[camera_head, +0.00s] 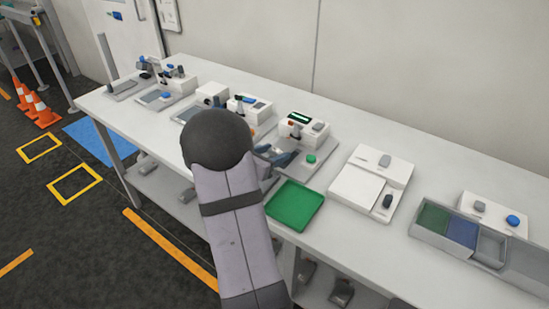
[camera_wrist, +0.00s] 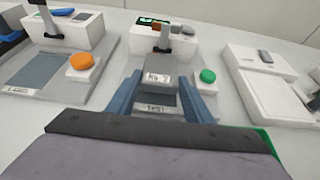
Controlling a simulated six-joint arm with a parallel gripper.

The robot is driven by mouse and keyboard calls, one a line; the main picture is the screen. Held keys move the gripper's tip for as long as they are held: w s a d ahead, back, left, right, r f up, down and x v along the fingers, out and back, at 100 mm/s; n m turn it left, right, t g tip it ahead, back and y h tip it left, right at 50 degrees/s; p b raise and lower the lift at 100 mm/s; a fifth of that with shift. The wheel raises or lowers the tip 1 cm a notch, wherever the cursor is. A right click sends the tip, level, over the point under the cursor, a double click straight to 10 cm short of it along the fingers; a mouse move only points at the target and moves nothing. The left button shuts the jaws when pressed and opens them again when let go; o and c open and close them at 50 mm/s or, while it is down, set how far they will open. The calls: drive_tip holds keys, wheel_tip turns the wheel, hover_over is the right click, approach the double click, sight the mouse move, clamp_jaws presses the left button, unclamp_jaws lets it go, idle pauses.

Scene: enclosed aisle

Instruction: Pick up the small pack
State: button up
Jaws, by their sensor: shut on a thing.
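The small pack (camera_wrist: 158,72) is a grey block with a white label, in the middle of the wrist view. My gripper (camera_wrist: 160,97) has its two blue-grey fingers on either side of the pack and is shut on it. The pack is over or on a grey station plate with a label in front; I cannot tell whether it touches the plate. In the head view my gripper (camera_head: 275,155) is at the station with the green button, partly hidden behind my dark wrist. The pack cannot be made out there.
A green tray (camera_head: 295,206) lies in front of the station. A green button (camera_wrist: 208,75) stands just right of my fingers, and a white device (camera_wrist: 163,37) stands behind. To the right are a white box unit (camera_head: 360,190) and a divided bin (camera_head: 425,234).

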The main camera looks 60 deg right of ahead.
wheel_tip(320, 180, up, 8)
drive_tip(key=shift+f+p, duration=0.25)
drive_tip(key=shift+p, duration=0.05)
drive_tip(key=shift+a, duration=0.1)
drive_tip(key=p, duration=2.3)
hover_over(284, 217)
wheel_tip(284, 217, down, 4)
drive_tip(key=shift+s+r+b, duration=0.15)
drive_tip(key=shift+b, duration=0.95)
drive_tip(key=shift+f+p, duration=0.8)
drive_tip(key=shift+f, duration=2.6)
